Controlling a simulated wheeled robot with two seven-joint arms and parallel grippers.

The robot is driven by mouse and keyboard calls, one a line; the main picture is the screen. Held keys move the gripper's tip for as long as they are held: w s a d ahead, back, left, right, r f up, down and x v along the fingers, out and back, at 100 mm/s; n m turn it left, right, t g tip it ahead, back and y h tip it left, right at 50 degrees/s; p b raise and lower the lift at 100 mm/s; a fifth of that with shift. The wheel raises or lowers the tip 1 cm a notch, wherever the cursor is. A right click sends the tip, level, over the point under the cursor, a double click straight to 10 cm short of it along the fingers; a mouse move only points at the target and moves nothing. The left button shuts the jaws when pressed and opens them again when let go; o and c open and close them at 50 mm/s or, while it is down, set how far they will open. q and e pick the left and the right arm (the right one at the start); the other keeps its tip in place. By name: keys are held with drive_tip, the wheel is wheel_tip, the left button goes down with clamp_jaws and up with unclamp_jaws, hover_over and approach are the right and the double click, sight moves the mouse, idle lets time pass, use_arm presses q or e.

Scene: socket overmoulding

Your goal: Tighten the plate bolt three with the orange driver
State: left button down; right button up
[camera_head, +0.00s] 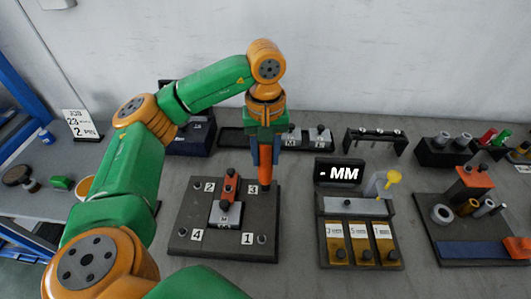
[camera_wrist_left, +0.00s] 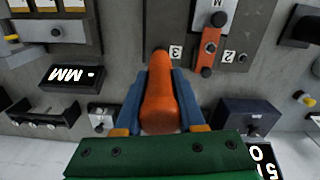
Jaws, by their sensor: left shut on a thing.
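The orange driver (camera_head: 265,176) is held upright in my left gripper (camera_head: 265,148), whose blue fingers are shut around its handle. In the left wrist view the driver (camera_wrist_left: 160,103) lies between the fingers (camera_wrist_left: 159,95), pointing at the plate. The dark square plate (camera_head: 185,222) lies on the table with labels 1 to 4 at its corners. The driver's lower end is over the corner beside label 3 (camera_head: 252,190). Bolt three is hidden behind the driver, so I cannot tell whether the tip touches it. My right gripper is out of view.
An orange and grey clamp (camera_head: 230,188) stands mid-plate. A black display reading "- MM" (camera_head: 340,172) and a tray with yellow compartments (camera_head: 334,265) are to the right. A dark rack (camera_head: 375,137) stands behind. A block with an orange top (camera_head: 474,176) is at far right.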

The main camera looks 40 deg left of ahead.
use_arm(q)
drive_tip(key=shift+s+f+b, duration=0.1)
drive_tip(key=shift+f+b, duration=0.4)
drive_tip(key=shift+f, duration=0.1)
idle(1.5)
drive_tip(key=shift+r+p, duration=0.75)
drive_tip(key=shift+r, duration=0.05)
drive_tip(key=shift+r+p, duration=1.5)
drive_tip(key=shift+r, duration=0.3)
drive_tip(key=shift+d+f, duration=0.1)
